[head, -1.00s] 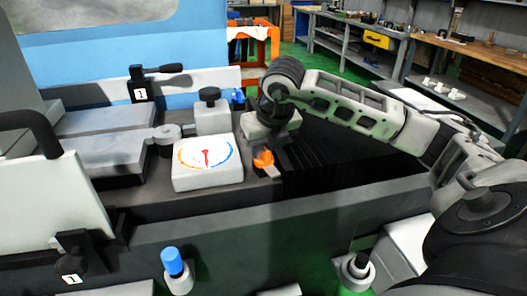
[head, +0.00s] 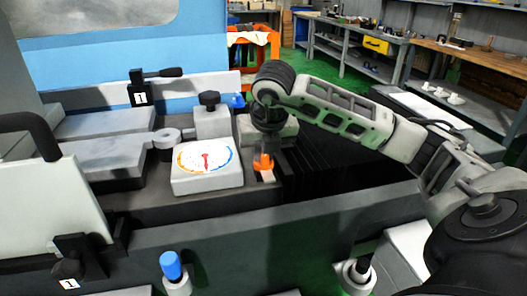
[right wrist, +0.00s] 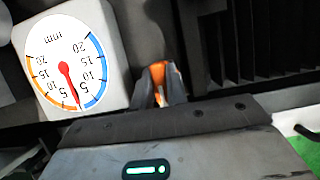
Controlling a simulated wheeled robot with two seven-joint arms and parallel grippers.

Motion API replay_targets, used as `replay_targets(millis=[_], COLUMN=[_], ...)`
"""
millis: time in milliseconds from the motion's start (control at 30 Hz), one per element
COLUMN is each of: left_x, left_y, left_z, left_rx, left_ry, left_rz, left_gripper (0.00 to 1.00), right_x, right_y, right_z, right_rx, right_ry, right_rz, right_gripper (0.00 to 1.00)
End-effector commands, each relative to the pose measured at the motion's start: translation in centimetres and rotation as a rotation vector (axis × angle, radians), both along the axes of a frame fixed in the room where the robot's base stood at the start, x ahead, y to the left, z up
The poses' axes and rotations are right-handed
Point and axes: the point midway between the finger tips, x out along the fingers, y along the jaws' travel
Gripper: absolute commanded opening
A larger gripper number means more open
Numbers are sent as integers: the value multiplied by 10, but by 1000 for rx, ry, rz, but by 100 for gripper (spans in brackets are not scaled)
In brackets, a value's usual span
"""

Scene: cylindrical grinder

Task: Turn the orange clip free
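The orange clip (head: 263,163) sits low on the machine bed, just right of the white dial gauge block (head: 208,166). A small pale piece shows just below it. My right gripper (head: 266,145) points down at the clip from above and hides its upper part. In the right wrist view the orange clip (right wrist: 158,71) fills the narrow gap between the two grey fingers (right wrist: 160,84), which look shut on it. The dial gauge (right wrist: 68,62) stands beside it there, with a red needle. My left gripper is not in view.
A grey block with a black knob (head: 209,99) stands behind the gauge. Dark ribbed bellows (head: 335,165) lie right of the clip, under my right forearm. A blue-topped knob (head: 171,266) stands at the front. A black-handled lever (head: 150,84) is at the back left.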

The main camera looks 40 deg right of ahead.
Motion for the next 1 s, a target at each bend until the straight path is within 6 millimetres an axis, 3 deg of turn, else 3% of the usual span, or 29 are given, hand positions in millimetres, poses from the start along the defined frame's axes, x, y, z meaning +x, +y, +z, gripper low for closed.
replay_targets(millis=[33,67,100,467,667,1000], left_x=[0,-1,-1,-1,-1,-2], left_y=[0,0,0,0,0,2], left_z=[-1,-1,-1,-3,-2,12], left_rx=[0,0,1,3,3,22], left_ry=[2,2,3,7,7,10], left_rz=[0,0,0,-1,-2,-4], left_gripper=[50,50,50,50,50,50], right_x=[0,0,0,-1,-12,-40], right_y=[-1,-1,-1,1,8,22], right_z=[2,1,1,7,40,121], right_rx=[0,0,0,0,0,-4], right_ry=[-4,-4,-3,-3,-8,-8], right_rz=[-5,-5,-4,-1,0,-1], right_gripper=[26,34,36,36,36,36])
